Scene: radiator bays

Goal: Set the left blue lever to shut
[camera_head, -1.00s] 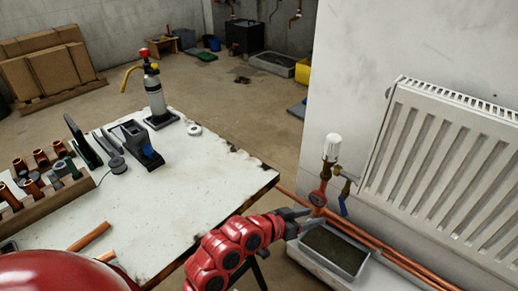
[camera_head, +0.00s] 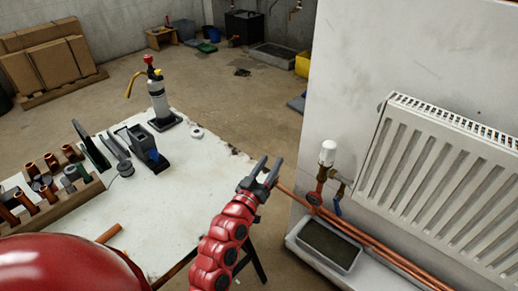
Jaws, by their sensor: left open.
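A blue lever (camera_head: 337,208) hangs down, slightly slanted, from the brass valve (camera_head: 338,181) at the near lower corner of the white radiator (camera_head: 436,176). It is the only blue lever I can make out on the valve. My right gripper is not in view.
Copper pipes (camera_head: 375,244) run along the wall base. A grey tray (camera_head: 329,246) lies below the valve. The white workbench (camera_head: 190,190) at left holds copper fittings (camera_head: 46,185), a pump bottle (camera_head: 157,98) and tools. Open floor lies behind the bench.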

